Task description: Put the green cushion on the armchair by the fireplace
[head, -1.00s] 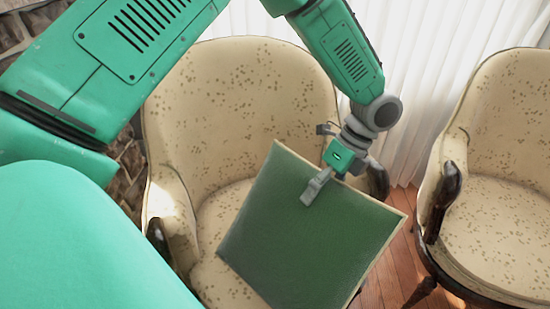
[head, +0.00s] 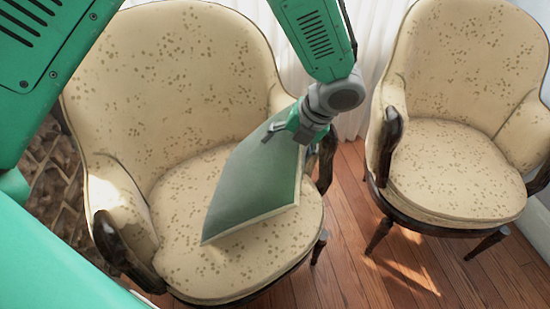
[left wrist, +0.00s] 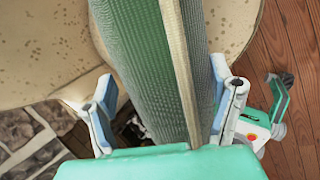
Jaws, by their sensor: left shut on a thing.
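The green cushion (head: 258,180) is a flat square with a pale edge. It is tilted over the seat of the left armchair (head: 190,75), which is cream with brown spots and dark wooden arm ends. Its lower edge is at the seat; I cannot tell whether it touches. My left gripper (head: 298,132) is shut on the cushion's upper right part, near the chair's right arm. In the left wrist view, the cushion (left wrist: 150,60) stands edge-on between the two fingers (left wrist: 165,108), with the spotted chair behind it. My right gripper is not seen in the head view.
A matching armchair (head: 450,165) stands empty at the right. Wooden floor (head: 350,240) shows between the chairs. Stonework (head: 50,180) is at the left, behind my arm. A white curtain (head: 372,60) hangs behind. The left chair's dark arm ends flank the seat.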

